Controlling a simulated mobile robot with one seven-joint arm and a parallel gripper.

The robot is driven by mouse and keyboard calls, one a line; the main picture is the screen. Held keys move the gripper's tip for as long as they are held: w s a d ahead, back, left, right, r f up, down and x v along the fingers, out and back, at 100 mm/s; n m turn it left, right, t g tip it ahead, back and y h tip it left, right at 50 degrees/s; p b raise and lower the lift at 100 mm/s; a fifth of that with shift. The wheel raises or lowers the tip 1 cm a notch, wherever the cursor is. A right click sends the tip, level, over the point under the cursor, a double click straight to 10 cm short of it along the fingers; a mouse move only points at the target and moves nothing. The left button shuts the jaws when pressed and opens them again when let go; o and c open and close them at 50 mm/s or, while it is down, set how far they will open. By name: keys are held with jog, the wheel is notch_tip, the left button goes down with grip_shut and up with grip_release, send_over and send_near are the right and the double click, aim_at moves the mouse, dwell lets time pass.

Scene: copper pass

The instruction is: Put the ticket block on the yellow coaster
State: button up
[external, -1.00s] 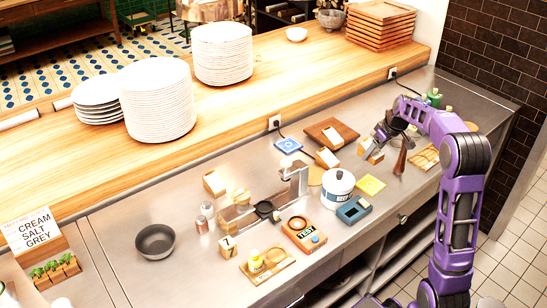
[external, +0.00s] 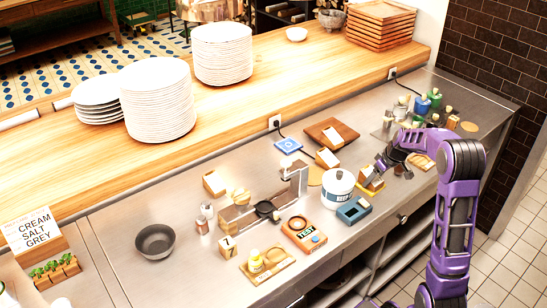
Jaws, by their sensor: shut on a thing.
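The ticket block (external: 368,177), a small wooden block, is in my gripper (external: 377,168), which is shut on it. The block is low over the yellow coaster (external: 376,187), which is mostly covered by the block and gripper. I cannot tell whether the block touches the coaster.
A white round pot (external: 338,187) and a blue-grey box (external: 354,209) stand close left of the coaster. Another wooden block with a pale face (external: 327,158) sits behind. A blue coaster (external: 288,146) and a wooden board (external: 332,134) lie further back. Several bottles (external: 421,106) stand at right.

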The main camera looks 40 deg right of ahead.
jog(key=shift+f, duration=0.2)
jog(key=o, duration=1.5)
jog(key=shift+c, duration=0.2)
jog(key=shift+r, duration=0.1)
jog(key=shift+r, duration=0.2)
jog(key=p+v, duration=0.1)
jog(key=v, duration=1.1)
jog(key=shift+p, duration=0.35)
jog(key=shift+w, duration=0.1)
